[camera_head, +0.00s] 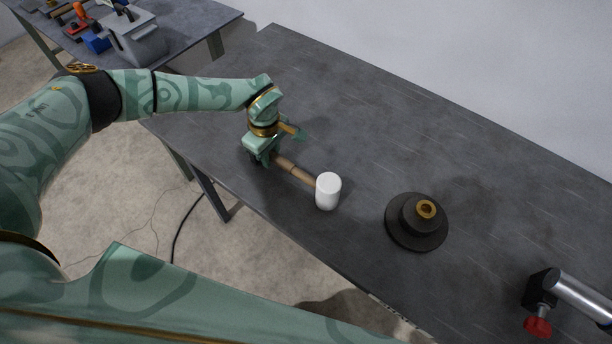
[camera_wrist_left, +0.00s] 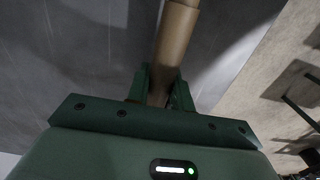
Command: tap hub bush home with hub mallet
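The hub mallet has a white head (camera_head: 328,191) and a wooden handle (camera_head: 295,171). My left gripper (camera_head: 272,157) is shut on the end of that handle, above the dark table near its front edge. The left wrist view shows the handle (camera_wrist_left: 176,45) running up from between the fingers (camera_wrist_left: 158,88). The brass hub bush (camera_head: 426,209) sits in the top of the dark round hub (camera_head: 416,228), to the right of the mallet head and apart from it. How deep the bush sits is hard to tell. My right gripper is not in view.
The dark table (camera_head: 390,130) is clear behind the mallet and hub. A silver cylinder on a black bracket with a red knob (camera_head: 538,326) is at the right front. A second table at back left holds a grey bin (camera_head: 138,40) and tools.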

